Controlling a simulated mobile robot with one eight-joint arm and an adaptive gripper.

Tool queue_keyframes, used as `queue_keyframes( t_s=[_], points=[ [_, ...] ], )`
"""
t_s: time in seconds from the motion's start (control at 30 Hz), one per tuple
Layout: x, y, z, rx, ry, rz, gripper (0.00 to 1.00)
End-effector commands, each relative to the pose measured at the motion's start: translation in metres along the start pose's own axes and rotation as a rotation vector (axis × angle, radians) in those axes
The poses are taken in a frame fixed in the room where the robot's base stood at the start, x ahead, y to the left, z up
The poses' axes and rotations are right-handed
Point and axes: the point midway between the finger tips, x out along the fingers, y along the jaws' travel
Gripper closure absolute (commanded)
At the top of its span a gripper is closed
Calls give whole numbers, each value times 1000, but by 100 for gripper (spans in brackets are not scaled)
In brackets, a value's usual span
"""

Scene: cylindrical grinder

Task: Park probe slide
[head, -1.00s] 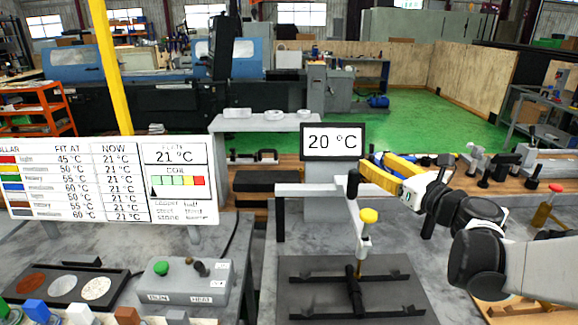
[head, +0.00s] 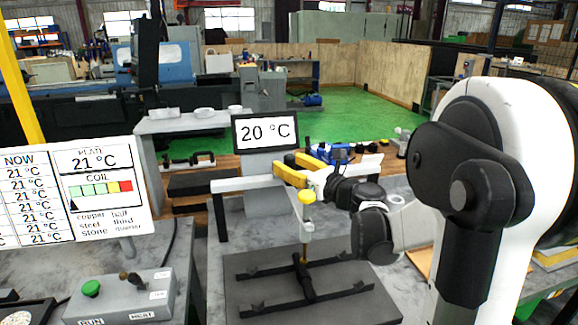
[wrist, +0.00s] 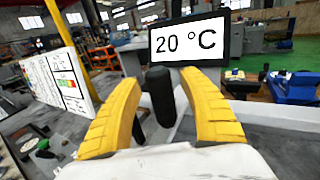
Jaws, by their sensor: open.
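The probe stand has a white crossbar (head: 238,184) above a dark base plate (head: 250,305). My gripper (head: 287,168) is at the crossbar's right part, below the display. In the wrist view a black upright handle (wrist: 162,95) stands between the two yellow fingers of my open gripper (wrist: 160,82), with gaps on both sides. The handle is hidden by the gripper in the head view. I cannot tell which part is the slide.
A display (head: 265,131) reading 20 °C stands just behind the crossbar. A white chart board (head: 105,190) and a grey control box (head: 120,296) with a green button are at the left. A blue object (head: 334,153) lies behind my gripper. My arm fills the right side.

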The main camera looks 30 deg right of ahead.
Motion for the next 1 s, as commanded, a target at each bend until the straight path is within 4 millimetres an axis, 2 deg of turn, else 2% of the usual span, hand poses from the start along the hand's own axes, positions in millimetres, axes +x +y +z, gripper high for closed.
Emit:
queue_keyframes(
  t_s=[0.17, 0.27, 0.33, 0.37, 0.53, 0.67, 0.87, 1.0],
  points=[
    [0, 0, 0, 0, 0, 0, 50],
    [0, 0, 0, 0, 0, 0, 76],
    [0, 0, 0, 0, 0, 0, 97],
    [0, 0, 0, 0, 0, 0, 100],
    [-1, -1, 0, 0, 0, 0, 100],
    [-5, -10, 0, 0, 0, -3, 100],
    [-23, -46, 0, -1, 0, -7, 100],
    [-43, -85, 0, -1, 1, -9, 100]
  ],
)
